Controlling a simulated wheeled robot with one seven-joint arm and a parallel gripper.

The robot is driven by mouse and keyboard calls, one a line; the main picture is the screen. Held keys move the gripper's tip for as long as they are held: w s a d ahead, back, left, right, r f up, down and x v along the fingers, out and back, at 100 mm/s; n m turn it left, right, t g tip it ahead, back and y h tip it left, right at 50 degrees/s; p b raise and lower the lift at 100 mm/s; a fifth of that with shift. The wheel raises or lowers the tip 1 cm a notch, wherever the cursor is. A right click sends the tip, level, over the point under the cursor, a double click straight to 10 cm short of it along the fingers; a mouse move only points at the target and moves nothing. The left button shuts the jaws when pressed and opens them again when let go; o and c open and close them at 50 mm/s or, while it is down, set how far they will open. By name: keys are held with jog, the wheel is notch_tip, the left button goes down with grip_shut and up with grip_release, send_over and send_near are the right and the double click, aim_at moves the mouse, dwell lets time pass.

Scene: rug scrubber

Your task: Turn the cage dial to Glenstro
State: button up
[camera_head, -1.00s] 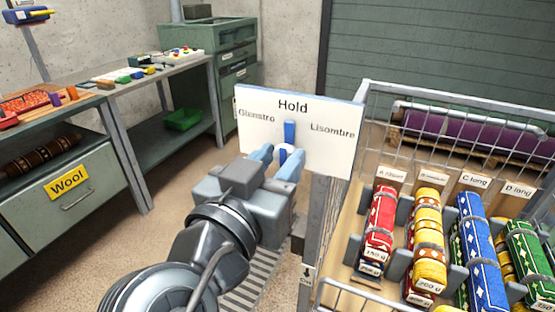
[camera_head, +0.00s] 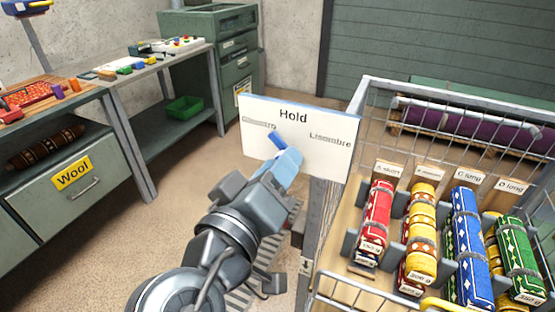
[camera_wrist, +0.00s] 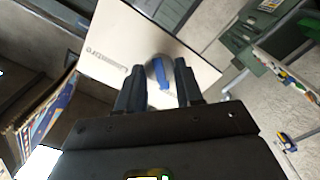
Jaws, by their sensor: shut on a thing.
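The cage dial is on a white plate (camera_head: 320,160) at the corner of the wire cage. The plate reads "Hold" at the top, "Glenstro" at left, partly blurred, and "Lisombre" at right. The dial's blue pointer (camera_head: 277,140) tilts up and left, between "Hold" and "Glenstro", nearer the Glenstro side. My gripper (camera_head: 286,160) is shut on the dial in front of the plate and is rolled with it; its fingers hide most of the knob. In the wrist view, the round knob with its blue pointer (camera_wrist: 162,74) sits between my two fingers (camera_wrist: 158,90).
The wire cage (camera_head: 362,105) at right holds red, yellow, blue and green rolled rugs. A workbench (camera_head: 150,75) and a drawer unit with a "Wool" label (camera_head: 72,173) stand at left. A green bin (camera_head: 184,107) sits on the bench's lower shelf. Open floor lies between.

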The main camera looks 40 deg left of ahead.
jog(key=shift+n, duration=0.5)
jog(key=o, duration=1)
jog(key=b+v, duration=0.1)
jog(key=v, duration=0.6)
jog(key=shift+s, duration=0.4)
